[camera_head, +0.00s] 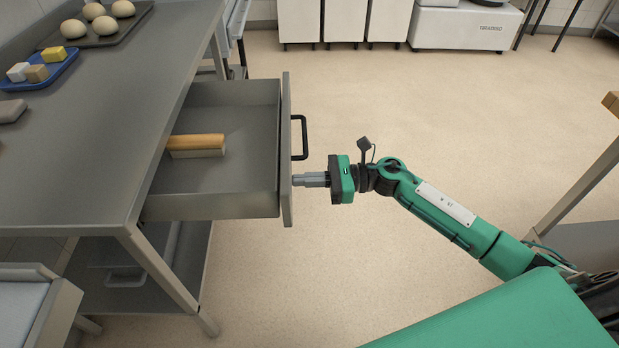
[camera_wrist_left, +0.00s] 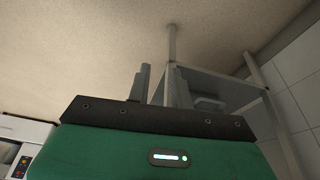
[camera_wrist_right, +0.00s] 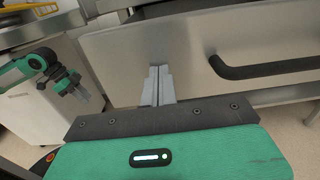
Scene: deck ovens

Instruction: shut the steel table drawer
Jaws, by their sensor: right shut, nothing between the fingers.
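The steel table drawer (camera_head: 228,203) is pulled out from under the steel table (camera_head: 100,120) in the head view. The drawer front (camera_head: 286,150) has a black bar handle (camera_head: 303,138), also seen in the right wrist view (camera_wrist_right: 270,70). My right gripper (camera_head: 300,180) is shut and empty. Its fingertips are at the outer face of the drawer front, nearer the camera than the handle; I cannot tell whether they touch. My left gripper (camera_wrist_left: 158,85) is open and empty, away from the drawer and outside the head view.
A baking sheet (camera_head: 125,35) with several dough balls and a blue tray (camera_head: 62,68) with small blocks stand on the table. White cabinets (camera_head: 345,20) line the back. The floor (camera_head: 400,100) beyond the drawer is clear. A lower shelf (camera_head: 150,298) lies under the table.

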